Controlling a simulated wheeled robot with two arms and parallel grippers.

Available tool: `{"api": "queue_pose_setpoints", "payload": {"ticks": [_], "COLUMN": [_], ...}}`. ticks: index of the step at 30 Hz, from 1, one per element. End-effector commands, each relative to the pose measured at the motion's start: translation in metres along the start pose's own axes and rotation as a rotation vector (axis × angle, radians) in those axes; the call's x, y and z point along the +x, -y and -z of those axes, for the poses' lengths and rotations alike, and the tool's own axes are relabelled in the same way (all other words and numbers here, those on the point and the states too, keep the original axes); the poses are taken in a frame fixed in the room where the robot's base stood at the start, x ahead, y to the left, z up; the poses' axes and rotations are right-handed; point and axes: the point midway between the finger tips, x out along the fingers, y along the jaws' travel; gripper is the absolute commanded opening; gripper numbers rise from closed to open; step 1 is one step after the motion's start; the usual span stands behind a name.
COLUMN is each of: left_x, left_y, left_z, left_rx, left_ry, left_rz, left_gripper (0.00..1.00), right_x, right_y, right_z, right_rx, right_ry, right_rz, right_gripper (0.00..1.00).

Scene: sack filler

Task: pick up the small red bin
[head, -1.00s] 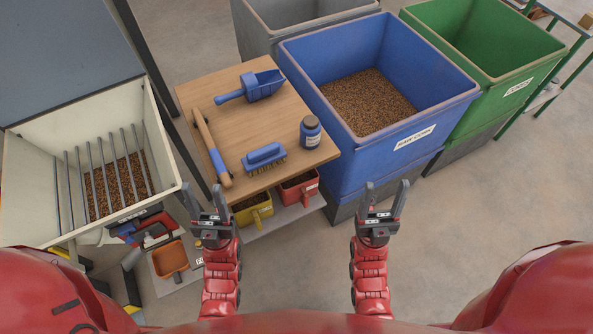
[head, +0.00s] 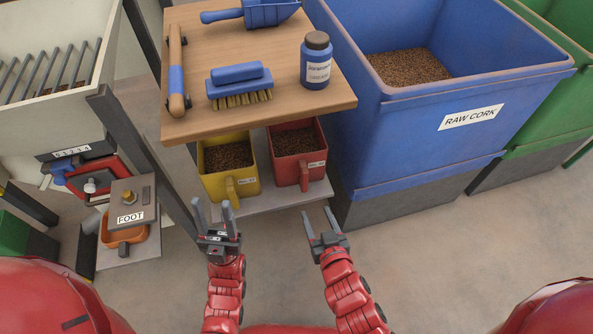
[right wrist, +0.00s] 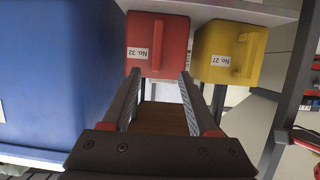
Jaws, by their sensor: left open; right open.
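The small red bin (head: 298,156) stands on the low shelf under the wooden table, filled with brown granules, its handle facing me. In the right wrist view the red bin (right wrist: 158,44) shows a "No. 32" label and appears beyond the fingertips. My right gripper (head: 318,222) is open and empty, in front of and below the red bin, apart from it. In its wrist view the right gripper's jaws (right wrist: 160,90) are spread with nothing between them. My left gripper (head: 214,214) is open and empty, in front of the yellow bin.
A yellow bin (head: 228,165) stands just left of the red one on the low shelf (head: 270,200). The wooden tabletop (head: 200,50) overhangs both. A large blue raw cork bin (head: 440,150) stands close on the right. A dark post (head: 145,160) and foot-labelled box (head: 130,205) are left.

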Motion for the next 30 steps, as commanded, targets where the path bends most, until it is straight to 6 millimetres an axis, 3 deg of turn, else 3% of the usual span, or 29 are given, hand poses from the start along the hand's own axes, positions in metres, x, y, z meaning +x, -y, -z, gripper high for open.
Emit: {"api": "queue_pose_setpoints", "payload": {"ticks": [1, 5, 12, 21, 30], "left_x": [-0.011, -0.022, -0.064, -0.07, -0.076], "left_y": [-0.001, -0.001, -0.003, -0.004, -0.004], "left_z": [-0.002, -0.004, -0.011, -0.012, -0.012], "left_rx": [0.0, 0.0, 0.0, 0.0, 0.001], "left_ry": [0.0, 0.0, 0.0, 0.0, -0.003], "left_rz": [0.0, 0.0, 0.0, 0.0, -0.004], "left_gripper": [0.5, 0.5, 0.5, 0.5, 0.5], "right_x": [0.002, 0.01, 0.056, 0.111, 0.131], "right_y": [-0.002, -0.004, -0.006, -0.006, -0.006], "right_z": [-0.014, -0.022, -0.025, -0.022, -0.025], "right_rx": [0.002, 0.007, 0.004, 0.004, 0.005], "right_ry": [0.023, 0.046, 0.039, 0.043, 0.044], "right_rz": [-0.01, -0.024, -0.025, -0.022, -0.022], "right_gripper": [0.6, 0.6, 0.6, 0.6, 0.6]}}
